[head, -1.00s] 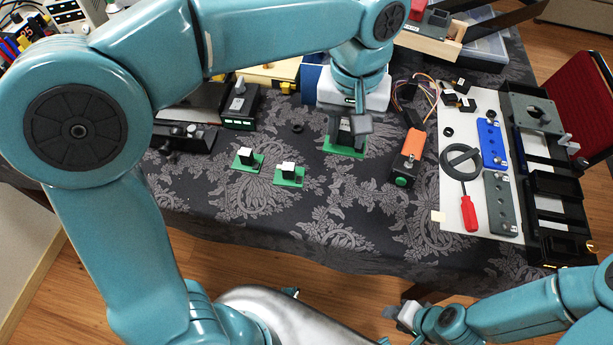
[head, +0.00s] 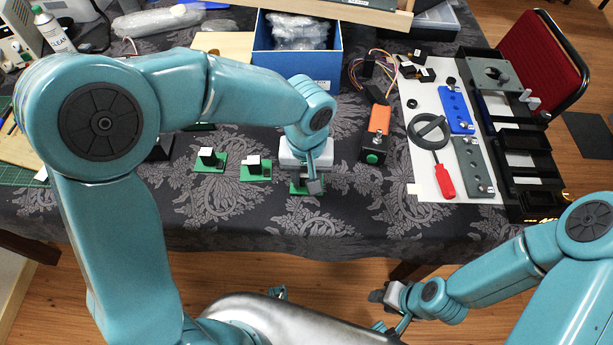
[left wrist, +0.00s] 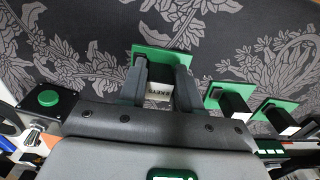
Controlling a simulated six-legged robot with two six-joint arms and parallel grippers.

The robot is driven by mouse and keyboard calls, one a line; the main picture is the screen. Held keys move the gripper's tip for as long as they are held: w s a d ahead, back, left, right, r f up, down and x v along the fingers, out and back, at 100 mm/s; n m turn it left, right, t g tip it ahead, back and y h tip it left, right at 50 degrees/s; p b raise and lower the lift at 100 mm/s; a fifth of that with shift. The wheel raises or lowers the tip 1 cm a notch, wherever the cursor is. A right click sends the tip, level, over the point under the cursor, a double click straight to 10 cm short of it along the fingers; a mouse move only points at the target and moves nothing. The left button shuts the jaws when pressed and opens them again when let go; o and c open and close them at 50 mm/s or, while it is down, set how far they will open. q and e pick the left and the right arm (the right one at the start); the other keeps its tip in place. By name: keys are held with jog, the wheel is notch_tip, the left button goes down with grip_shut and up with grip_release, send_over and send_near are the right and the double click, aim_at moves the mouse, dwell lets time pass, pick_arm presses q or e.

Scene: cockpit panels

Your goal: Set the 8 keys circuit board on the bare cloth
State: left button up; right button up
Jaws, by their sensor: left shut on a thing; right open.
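My left gripper (head: 309,184) is shut on a small circuit board (head: 297,189) with a green base. In the left wrist view the same board (left wrist: 150,56) sits between the fingers (left wrist: 160,84), with a pale block whose label partly reads "KEY". The gripper and arm hide much of the board in the head view, and I cannot tell whether it touches the cloth. It is over the dark patterned cloth (head: 330,225), right of two similar green boards (head: 208,163) (head: 257,170). My right gripper (head: 388,312) is open and empty, low in front of the table.
A black and orange box with a green button (head: 372,155) stands to the right. Beyond it lies a white sheet (head: 425,110) with a red screwdriver (head: 444,180) and plates. A blue box (head: 290,65) stands behind. Bare cloth lies along the front.

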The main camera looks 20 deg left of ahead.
aim_at(306, 176)
pick_arm(q)
jog(key=shift+f, duration=0.2)
jog(key=o, duration=0.6)
jog(key=shift+f, duration=0.15)
jog(key=o, duration=0.4)
jog(key=shift+r, duration=0.35)
notch_tip(306, 176, up, 12)
jog(key=shift+f+p, duration=0.1)
jog(key=shift+p, duration=1)
